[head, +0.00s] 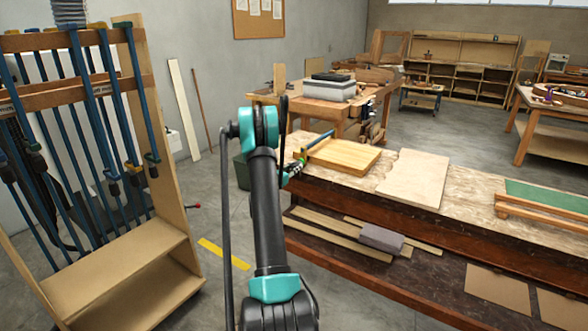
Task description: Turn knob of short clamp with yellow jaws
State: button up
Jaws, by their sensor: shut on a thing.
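A clamp with a blue bar (320,140) sits at the left end of a light wooden block (343,155) on the near workbench. Its jaws and knob are too small and too covered to make out well. My gripper (293,172) is at the near end of this clamp, beside the bench's left edge. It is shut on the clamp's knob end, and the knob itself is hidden. My arm covers part of the view just left of the gripper.
The workbench (450,215) also carries a pale board (415,178) and a green mat (548,196). Wood strips and a grey block (381,238) lie on its lower shelf. A wooden rack (125,270) of long blue clamps stands at left. Grey floor lies between rack and bench.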

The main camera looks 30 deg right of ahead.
jog(key=shift+m, duration=2.1)
jog(key=o, duration=1.2)
jog(key=shift+c, duration=0.2)
jog(key=shift+a, duration=0.1)
jog(key=v, duration=1.2)
